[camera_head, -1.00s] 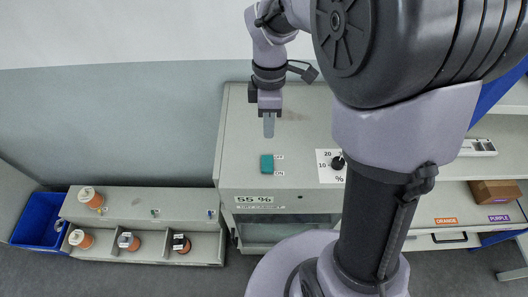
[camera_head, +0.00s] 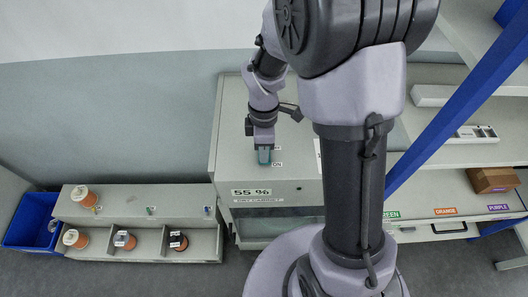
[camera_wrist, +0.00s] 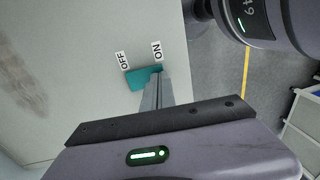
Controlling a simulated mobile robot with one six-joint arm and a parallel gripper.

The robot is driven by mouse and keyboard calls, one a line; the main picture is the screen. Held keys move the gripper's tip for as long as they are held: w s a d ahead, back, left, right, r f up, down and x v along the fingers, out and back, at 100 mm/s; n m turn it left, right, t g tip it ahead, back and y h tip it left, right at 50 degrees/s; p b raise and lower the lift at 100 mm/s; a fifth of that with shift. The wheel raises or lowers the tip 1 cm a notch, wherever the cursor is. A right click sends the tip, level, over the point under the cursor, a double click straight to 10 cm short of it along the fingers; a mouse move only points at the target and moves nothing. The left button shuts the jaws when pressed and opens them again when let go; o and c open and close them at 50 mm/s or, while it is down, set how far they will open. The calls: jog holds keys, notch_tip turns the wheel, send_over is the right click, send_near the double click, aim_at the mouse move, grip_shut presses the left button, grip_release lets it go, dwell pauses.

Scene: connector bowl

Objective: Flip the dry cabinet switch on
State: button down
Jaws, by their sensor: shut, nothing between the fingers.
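The dry cabinet (camera_head: 228,150) stands in the middle, with a "55 %" label (camera_head: 251,192) on its front edge. On its top is the teal switch (camera_wrist: 136,80), between an OFF label (camera_wrist: 124,61) and an ON label (camera_wrist: 157,51) in the wrist view. My gripper (camera_head: 264,157) is shut and empty. Its fingertips (camera_wrist: 154,80) are over or at the ON end of the switch and cover part of it. I cannot tell whether they touch it. In the head view the gripper hides most of the switch.
A low grey rack (camera_head: 140,242) with several orange-and-white spools stands at the left, beside a blue bin (camera_head: 30,222).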

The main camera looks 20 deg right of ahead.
jog(key=shift+s+f, duration=0.15)
jog(key=shift+f, duration=0.2)
jog(key=shift+r, duration=0.1)
jog(key=shift+w+r, duration=0.15)
jog(key=shift+w, duration=0.05)
jog(key=shift+w+d+r+p, duration=0.2)
jog(key=shift+w+p, duration=0.2)
jog(key=shift+w, duration=0.15)
